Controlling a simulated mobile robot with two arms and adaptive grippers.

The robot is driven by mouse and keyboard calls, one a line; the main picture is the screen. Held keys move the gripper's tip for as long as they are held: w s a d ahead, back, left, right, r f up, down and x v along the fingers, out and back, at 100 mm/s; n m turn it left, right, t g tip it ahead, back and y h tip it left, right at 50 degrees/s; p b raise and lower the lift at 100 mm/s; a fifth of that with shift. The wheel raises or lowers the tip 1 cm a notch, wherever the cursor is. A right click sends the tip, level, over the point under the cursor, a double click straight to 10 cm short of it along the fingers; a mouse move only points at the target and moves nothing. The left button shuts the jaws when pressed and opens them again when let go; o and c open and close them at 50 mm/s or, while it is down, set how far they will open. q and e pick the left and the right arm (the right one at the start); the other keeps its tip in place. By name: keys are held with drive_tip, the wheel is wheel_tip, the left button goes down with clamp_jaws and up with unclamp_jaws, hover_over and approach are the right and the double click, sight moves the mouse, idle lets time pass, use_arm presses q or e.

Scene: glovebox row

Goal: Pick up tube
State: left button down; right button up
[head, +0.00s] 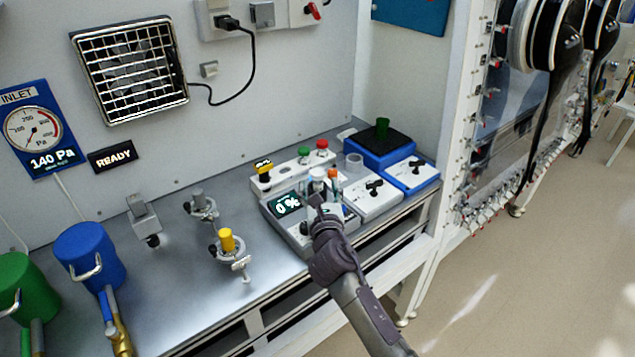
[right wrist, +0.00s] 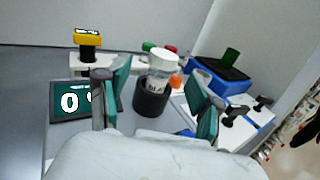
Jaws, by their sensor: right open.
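A white-capped tube (head: 317,173) stands in a dark round holder on the bench device with the "0 %" display (head: 287,204). In the right wrist view the tube (right wrist: 160,66) shows dark print on its label, and its lower part is hidden inside the black holder (right wrist: 151,98). My right gripper (head: 320,198) is open, in front of the tube. In the right wrist view its two fingers (right wrist: 160,78) stand apart to the left and right of the tube, and I see no contact. My left gripper is not in view.
An orange-topped item (head: 333,173) is close to the tube's right. White boxes with black knobs (head: 374,189) and a blue unit (head: 383,146) stand further right. A rail with green and red knobs (head: 321,144) is behind. Bare bench (head: 185,285) lies to the left.

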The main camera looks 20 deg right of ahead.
sight(318, 181)
drive_tip(key=w, duration=0.2)
drive_tip(key=w+d, duration=0.1)
drive_tip(key=w, duration=0.1)
drive_tip(key=shift+w, duration=0.25)
drive_tip(key=shift+s, duration=0.1)
drive_tip(key=shift+c, duration=0.4)
drive_tip(key=c, duration=1.1)
